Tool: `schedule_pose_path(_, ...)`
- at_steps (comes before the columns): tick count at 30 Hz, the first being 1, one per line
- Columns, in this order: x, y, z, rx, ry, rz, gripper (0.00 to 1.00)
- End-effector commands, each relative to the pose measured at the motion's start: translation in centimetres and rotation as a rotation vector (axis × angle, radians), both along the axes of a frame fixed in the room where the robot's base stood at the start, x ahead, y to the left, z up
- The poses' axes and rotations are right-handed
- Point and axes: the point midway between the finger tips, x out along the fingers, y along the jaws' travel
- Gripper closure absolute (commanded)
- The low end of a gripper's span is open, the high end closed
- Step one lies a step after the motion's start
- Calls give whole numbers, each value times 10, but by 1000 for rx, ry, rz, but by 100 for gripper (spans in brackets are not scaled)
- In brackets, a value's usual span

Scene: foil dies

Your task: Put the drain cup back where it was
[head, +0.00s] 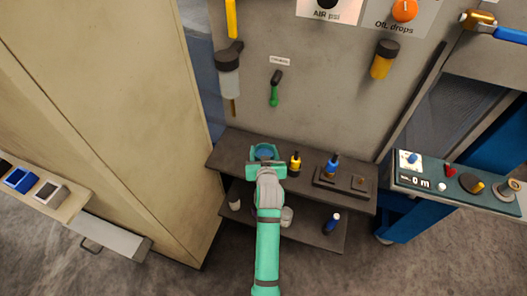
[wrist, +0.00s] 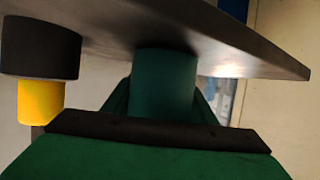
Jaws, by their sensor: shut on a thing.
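My gripper (head: 266,162) is at the left part of the upper dark shelf (head: 228,155). It is shut on a round blue-teal cup, which I take as the drain cup (head: 265,151). In the wrist view the cup (wrist: 165,85) is a plain dark teal cylinder between the green fingers. Its end meets the shelf surface (wrist: 240,50) in that picture; I cannot tell whether it rests on it or is just clear. My gripper hides much of the cup in the head view.
A yellow bottle with a dark part (head: 295,163) stands close right of my gripper. Farther right is a blue-topped bottle (head: 333,165) in a dark holder. The lower shelf holds a pale cup (head: 235,202) and a blue bottle (head: 332,221). A tall cabinet (head: 130,110) bounds the left.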

Motion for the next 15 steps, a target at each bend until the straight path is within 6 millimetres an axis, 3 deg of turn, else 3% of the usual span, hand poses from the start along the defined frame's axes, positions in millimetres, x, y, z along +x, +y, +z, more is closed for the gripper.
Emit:
schedule_pose_path(5, 0, 0, -3, 0, 1, 0, 75)
schedule_pose_path(6, 0, 0, -3, 0, 0, 0, 39)
schedule_pose_path(7, 0, 0, -3, 0, 0, 0, 32)
schedule_pose_path(15, 0, 0, -3, 0, 0, 0, 30)
